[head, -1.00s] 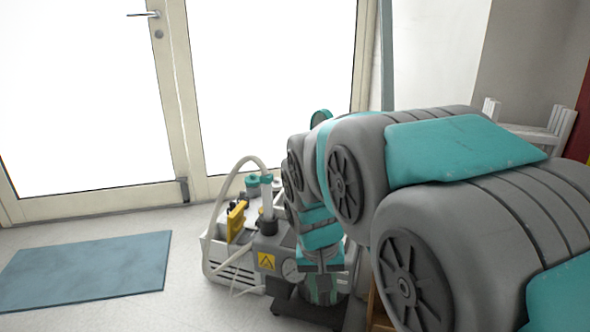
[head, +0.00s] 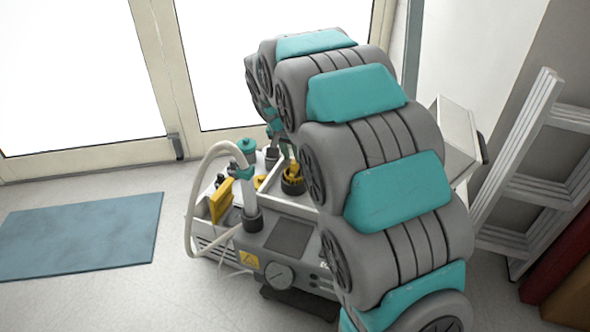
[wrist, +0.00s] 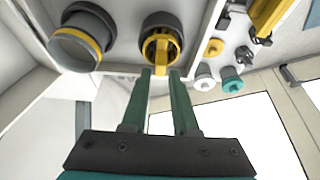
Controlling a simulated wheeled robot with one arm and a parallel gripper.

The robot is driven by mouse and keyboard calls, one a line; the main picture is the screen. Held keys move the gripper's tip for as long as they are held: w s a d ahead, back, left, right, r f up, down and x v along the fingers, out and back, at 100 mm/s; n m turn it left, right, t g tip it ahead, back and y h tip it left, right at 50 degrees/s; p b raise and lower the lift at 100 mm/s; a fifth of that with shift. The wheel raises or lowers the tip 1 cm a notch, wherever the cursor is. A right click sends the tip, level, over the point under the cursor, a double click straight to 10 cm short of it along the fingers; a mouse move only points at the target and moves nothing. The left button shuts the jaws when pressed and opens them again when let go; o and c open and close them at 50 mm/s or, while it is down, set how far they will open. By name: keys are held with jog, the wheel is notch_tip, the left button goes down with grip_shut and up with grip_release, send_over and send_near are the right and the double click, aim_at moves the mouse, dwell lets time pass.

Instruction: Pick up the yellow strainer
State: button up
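The yellow strainer (wrist: 161,47) sits in a round dark grey holder in the wrist view, its ribbed yellow frame facing me. In the head view my arm mostly hides the gripper.
A grey cup with a yellow ring (wrist: 80,38) stands left of the strainer. Several small caps and fittings, one with a teal rim (wrist: 232,82), lie to the right across a pale divider. The compressor unit (head: 287,237) carries a hose and gauge. A blue mat (head: 80,235) lies on the floor.

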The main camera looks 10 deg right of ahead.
aim_at(294, 162)
jog(key=x, duration=0.5)
jog(key=shift+f, duration=0.2)
grip_shut()
